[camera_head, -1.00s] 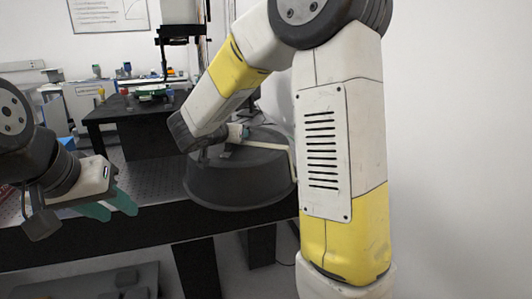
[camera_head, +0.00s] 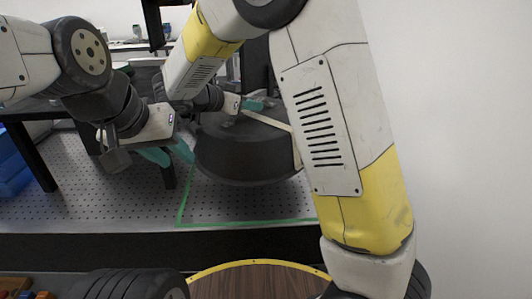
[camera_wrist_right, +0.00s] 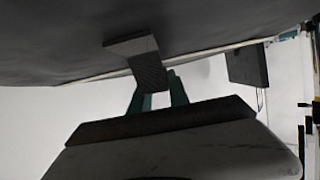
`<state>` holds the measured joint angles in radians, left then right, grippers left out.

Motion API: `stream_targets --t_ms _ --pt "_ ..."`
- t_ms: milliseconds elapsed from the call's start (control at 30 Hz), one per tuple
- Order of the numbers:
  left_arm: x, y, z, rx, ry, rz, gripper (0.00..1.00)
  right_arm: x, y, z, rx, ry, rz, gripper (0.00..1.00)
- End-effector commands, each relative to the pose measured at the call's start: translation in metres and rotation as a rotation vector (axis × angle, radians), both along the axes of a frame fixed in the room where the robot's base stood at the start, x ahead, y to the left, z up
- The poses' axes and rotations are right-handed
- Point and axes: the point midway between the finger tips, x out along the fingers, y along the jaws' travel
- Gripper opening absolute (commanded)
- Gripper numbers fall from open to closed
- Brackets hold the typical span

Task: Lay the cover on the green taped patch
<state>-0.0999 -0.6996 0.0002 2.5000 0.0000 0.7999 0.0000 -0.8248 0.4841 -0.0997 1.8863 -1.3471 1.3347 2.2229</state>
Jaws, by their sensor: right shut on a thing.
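The cover (camera_head: 245,150) is a large dark round drum with a pale strip along its upper edge. It is over the area marked by green tape (camera_head: 250,222) on the perforated bench; the tape's front line and left line show, the rest is hidden. I cannot tell whether the cover touches the bench. My right gripper (camera_head: 254,104) is at the cover's top, shut on its grip; the right wrist view shows the teal fingers (camera_wrist_right: 158,98) at a dark tab (camera_wrist_right: 146,62) on the cover. My left gripper (camera_head: 172,154) is open and empty, just left of the cover.
The perforated bench top (camera_head: 95,200) is bare left of the tape. A round wooden top with a yellow rim (camera_head: 260,283) is in the near foreground. Blue boxes (camera_head: 12,165) stand at the far left. A dark table is behind at left.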

Motion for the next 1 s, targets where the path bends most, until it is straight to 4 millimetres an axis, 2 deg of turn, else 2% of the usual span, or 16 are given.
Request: stream_targets --t_ms 133,333,567,800,1000 --pt "0.000 0.000 0.000 0.000 -0.001 0.000 0.36 -0.002 0.005 -0.013 -0.004 0.001 0.002 0.00" --pt "0.000 0.000 0.000 0.000 -0.001 0.000 0.36 -0.002 0.005 -0.050 -0.004 0.001 0.000 0.00" --pt "0.000 0.000 0.000 0.000 0.000 0.000 0.36 -0.002 0.005 -0.069 -0.002 -0.001 0.001 0.00" --pt "0.000 0.000 0.000 0.000 0.000 0.000 0.36 -0.002 0.004 -0.099 -0.002 -0.001 0.000 0.00" --pt "0.000 0.000 0.000 0.000 0.000 0.000 0.36 -0.002 0.005 -0.101 0.000 -0.002 0.001 0.00"
